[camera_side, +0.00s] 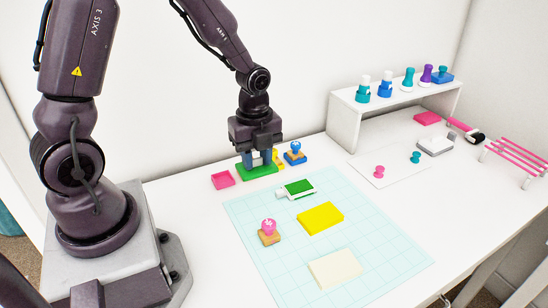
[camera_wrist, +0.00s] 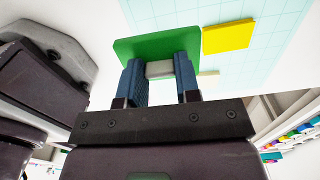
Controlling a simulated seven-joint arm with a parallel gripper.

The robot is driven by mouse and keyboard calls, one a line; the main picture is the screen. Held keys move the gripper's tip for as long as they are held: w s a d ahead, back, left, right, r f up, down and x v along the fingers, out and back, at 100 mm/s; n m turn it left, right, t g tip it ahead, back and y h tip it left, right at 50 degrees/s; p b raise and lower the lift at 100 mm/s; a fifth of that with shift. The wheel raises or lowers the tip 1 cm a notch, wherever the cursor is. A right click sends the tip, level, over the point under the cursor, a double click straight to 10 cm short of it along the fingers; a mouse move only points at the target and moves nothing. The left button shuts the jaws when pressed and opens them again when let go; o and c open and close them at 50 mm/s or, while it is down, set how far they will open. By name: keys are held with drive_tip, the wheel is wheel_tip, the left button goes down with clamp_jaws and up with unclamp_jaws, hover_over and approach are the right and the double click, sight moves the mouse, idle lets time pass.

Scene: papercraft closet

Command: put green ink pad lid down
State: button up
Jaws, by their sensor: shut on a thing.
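My gripper (camera_side: 258,160) is shut on the green ink pad lid (camera_side: 257,172), low over the white table behind the mat. In the wrist view the blue fingers of my gripper (camera_wrist: 160,75) close on a grey grip in the middle of the lid (camera_wrist: 125,48). I cannot tell whether the lid touches the table.
A pink lid (camera_side: 222,180) lies left of the green lid. A blue stamp (camera_side: 295,154) stands close on its right, with a yellow thing (camera_side: 278,158) partly hidden between. The pale mat (camera_side: 355,225) holds a yellow block (camera_side: 320,219), a cream block (camera_side: 335,269) and a pink stamp (camera_side: 268,232).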

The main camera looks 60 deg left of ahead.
drive_tip(key=shift+s+a+f, duration=0.1)
drive_tip(key=shift+s, duration=0.2)
drive_tip(key=a+f, duration=0.1)
drive_tip(key=f, duration=0.1)
drive_tip(key=a+f, duration=0.1)
drive_tip(key=f, duration=0.1)
drive_tip(key=shift+a, duration=0.15)
hover_over(251, 206)
wheel_tip(251, 206, down, 5)
drive_tip(key=shift+f, duration=2.05)
drive_tip(key=shift+f, duration=0.15)
drive_tip(key=o, duration=0.9)
